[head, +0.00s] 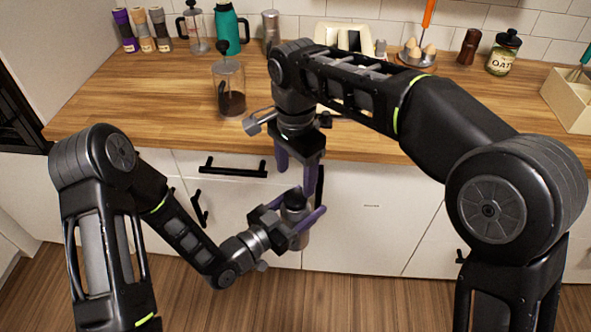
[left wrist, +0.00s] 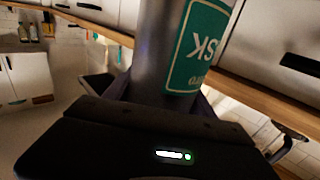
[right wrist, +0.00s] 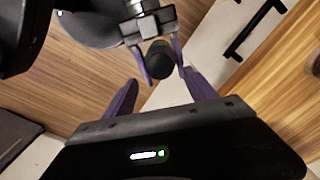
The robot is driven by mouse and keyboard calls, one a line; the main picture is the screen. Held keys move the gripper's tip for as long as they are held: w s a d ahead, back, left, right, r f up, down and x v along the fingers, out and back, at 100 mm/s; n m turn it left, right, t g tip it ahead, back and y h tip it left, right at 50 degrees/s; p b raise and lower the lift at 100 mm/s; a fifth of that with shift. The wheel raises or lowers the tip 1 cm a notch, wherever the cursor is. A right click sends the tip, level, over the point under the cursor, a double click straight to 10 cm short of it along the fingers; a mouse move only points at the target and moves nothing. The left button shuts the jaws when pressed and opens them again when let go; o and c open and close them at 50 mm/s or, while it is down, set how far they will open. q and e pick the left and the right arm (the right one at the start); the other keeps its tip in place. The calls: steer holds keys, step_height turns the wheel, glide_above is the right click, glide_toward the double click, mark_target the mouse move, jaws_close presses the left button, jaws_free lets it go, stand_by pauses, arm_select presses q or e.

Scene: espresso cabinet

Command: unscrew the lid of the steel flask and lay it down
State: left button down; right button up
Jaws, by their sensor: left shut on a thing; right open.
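The steel flask (head: 299,214) is upright in front of the counter, clear of it. My left gripper (head: 299,218) is shut on its body. In the left wrist view the flask (left wrist: 156,50) is grey with a green label and partly cut off. Its dark lid (head: 296,196) is on top; the right wrist view shows the lid (right wrist: 160,60) from above, with the left purple fingers beside the flask. My right gripper (head: 297,178) points down just above the lid, open and empty. In its wrist view the lid lies beyond and between the right fingertips (right wrist: 160,88).
The wooden counter (head: 150,100) has free room at its left front. A glass press (head: 230,90) stands there. Several jars, a teal jug (head: 229,32), an egg holder (head: 417,57) and an oat jar (head: 503,55) stand at the back. Drawers with black handles (head: 234,168) are behind the flask.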

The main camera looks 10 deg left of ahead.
mark_target(296, 197)
step_height(296, 197, down, 8)
steer(key=shift+r, duration=0.15)
stand_by(0.3)
jaws_close()
steer(key=n, duration=1.5)
steer(key=shift+r, duration=0.1)
steer(key=shift+w, duration=0.1)
stand_by(0.7)
